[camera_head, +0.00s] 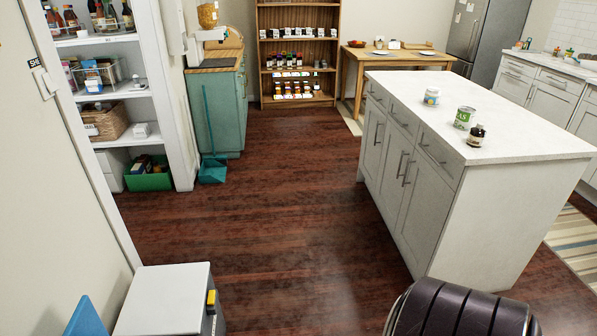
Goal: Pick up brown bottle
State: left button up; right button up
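A small dark brown bottle (476,136) with a dark cap and a pale label stands upright on the white top of the kitchen island (510,110), near its front edge. A green and white can (463,118) stands just behind it. A white jar (431,97) with a blue label stands farther back on the same top. No gripper of mine shows in the head view, so their state and hold cannot be seen.
Brown wooden floor (270,225) is open left of the island. White pantry shelves (165,100) and a teal cabinet (217,110) line the left. A wooden shelf (298,45) with bottles stands at the back. A grey-white box (165,300) is near the front left.

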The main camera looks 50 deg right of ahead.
aim_at(476, 134)
jog(key=z, duration=2.75)
jog(key=i+u, duration=0.15)
jog(key=i, duration=0.3)
